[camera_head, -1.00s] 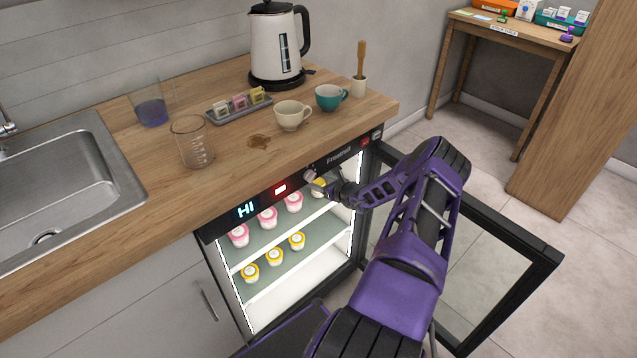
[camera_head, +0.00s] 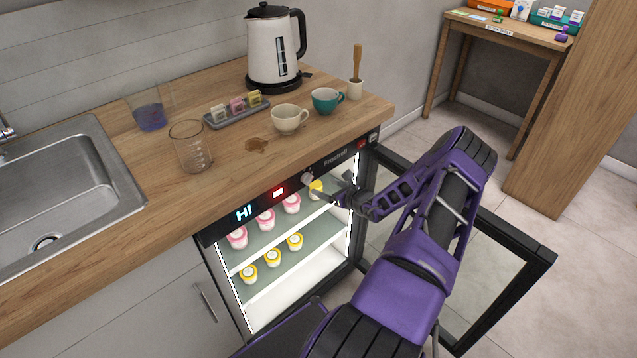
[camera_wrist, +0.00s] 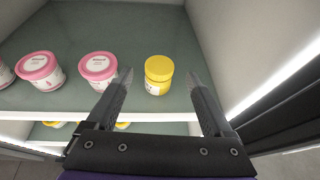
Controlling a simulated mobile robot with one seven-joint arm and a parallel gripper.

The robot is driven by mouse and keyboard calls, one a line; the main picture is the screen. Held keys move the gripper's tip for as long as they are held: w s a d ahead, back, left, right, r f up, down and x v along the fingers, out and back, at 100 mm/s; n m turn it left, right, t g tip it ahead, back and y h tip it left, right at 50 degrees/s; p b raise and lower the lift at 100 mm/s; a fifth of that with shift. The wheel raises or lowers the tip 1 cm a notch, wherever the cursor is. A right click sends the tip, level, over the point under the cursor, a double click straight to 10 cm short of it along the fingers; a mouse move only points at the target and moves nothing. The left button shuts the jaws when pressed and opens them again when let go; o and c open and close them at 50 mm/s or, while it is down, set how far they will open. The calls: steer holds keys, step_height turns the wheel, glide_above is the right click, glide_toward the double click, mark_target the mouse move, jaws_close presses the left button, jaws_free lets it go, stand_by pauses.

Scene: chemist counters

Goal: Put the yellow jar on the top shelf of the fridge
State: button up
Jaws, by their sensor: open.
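The yellow jar (camera_wrist: 158,76), with a yellow lid and a pale label, stands upright on the top shelf (camera_wrist: 150,22) of the fridge, right of the pink-lidded tubs. It also shows in the head view (camera_head: 316,188), at the right end of the top row. My gripper (camera_wrist: 160,80) is open in the wrist view, with one finger to each side of the jar and its tips near it; gaps show on both sides. In the head view my gripper (camera_head: 328,193) is at the fridge opening, just right of the jar.
Pink-lidded tubs (camera_wrist: 98,67) share the top shelf. Several yellow-lidded tubs (camera_head: 272,257) stand on the shelf below. The fridge door (camera_head: 490,262) is open to the right. The counter (camera_head: 220,178) above holds cups, beakers and a kettle.

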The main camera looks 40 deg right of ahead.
steer(key=shift+p+v, duration=0.3)
steer(key=shift+v, duration=2.4)
